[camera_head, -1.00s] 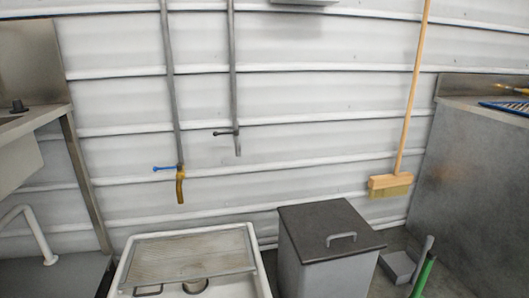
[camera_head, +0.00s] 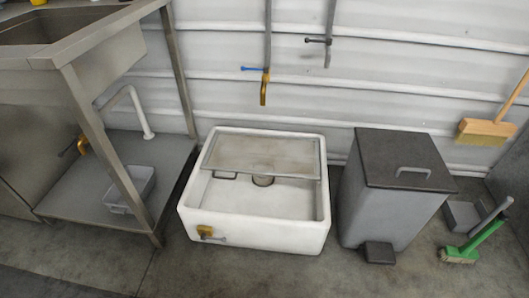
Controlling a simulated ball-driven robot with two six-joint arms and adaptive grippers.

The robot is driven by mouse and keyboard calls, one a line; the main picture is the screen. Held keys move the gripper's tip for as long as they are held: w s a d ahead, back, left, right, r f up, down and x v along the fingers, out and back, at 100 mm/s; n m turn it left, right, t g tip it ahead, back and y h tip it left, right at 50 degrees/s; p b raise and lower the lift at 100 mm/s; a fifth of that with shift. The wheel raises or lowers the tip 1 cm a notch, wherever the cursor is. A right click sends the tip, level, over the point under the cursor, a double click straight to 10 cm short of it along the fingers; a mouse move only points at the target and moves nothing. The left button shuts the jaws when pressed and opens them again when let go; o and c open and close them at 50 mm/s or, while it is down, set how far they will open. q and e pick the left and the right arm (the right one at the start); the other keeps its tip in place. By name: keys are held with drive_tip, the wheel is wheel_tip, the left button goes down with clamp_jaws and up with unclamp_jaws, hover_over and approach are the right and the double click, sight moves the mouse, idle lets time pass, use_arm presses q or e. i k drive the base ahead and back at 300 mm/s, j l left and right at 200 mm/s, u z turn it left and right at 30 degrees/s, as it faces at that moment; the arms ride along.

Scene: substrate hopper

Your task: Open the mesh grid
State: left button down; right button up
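The mesh grid (camera_head: 262,154) is a flat framed panel over the back part of a white floor basin (camera_head: 255,236). A dark handle (camera_head: 225,175) shows at its front left edge. The front part of the basin is uncovered, and a round drain piece (camera_head: 263,180) shows below the grid's front edge. Whether the grid is hinged at the back cannot be told. Neither of my grippers is in view.
A grey pedal bin (camera_head: 390,215) stands right of the basin, with a dustpan (camera_head: 464,215) and green brush (camera_head: 470,245) beyond. A steel sink table (camera_head: 130,100) stands left. Taps (camera_head: 264,88) hang on the wall above. Floor in front is clear.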

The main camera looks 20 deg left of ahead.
sight(309, 176)
drive_tip(key=j, duration=0.45)
drive_tip(key=i+j+u, duration=0.1)
drive_tip(key=j, duration=0.4)
drive_tip(key=i+j, duration=0.1)
drive_tip(key=j, duration=0.85)
drive_tip(key=i+j+u, duration=0.1)
drive_tip(key=j, duration=0.35)
drive_tip(key=i+j, duration=0.1)
drive_tip(key=j, duration=0.35)
drive_tip(key=i+j+u, duration=0.1)
drive_tip(key=j, duration=0.4)
